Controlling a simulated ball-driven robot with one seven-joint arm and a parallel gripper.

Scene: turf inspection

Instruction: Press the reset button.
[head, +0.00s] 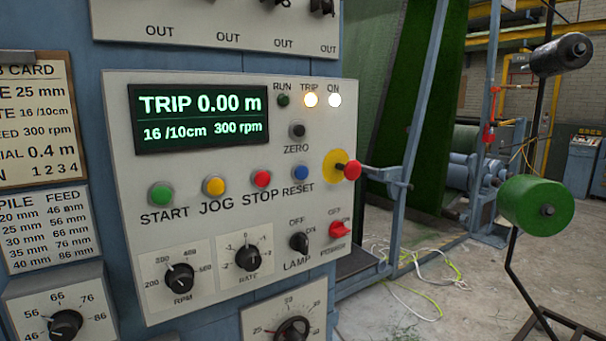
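The reset button (301,173) is a small blue round button on the pale control panel (120,120), with the label RESET under it. It sits right of the red stop button (262,179) and left of the red emergency mushroom button (352,170) on its yellow disc. The display (200,119) reads TRIP 0.00 m, 16 /10cm, 300 rpm. My gripper is not in view.
The black zero button (297,130) is just above reset. The green start button (161,195) and yellow jog button (213,186) are further left. Knobs and the red switch (340,230) sit lower. A stand with a green spool (535,205) is at right; loose cables (425,295) lie on the floor.

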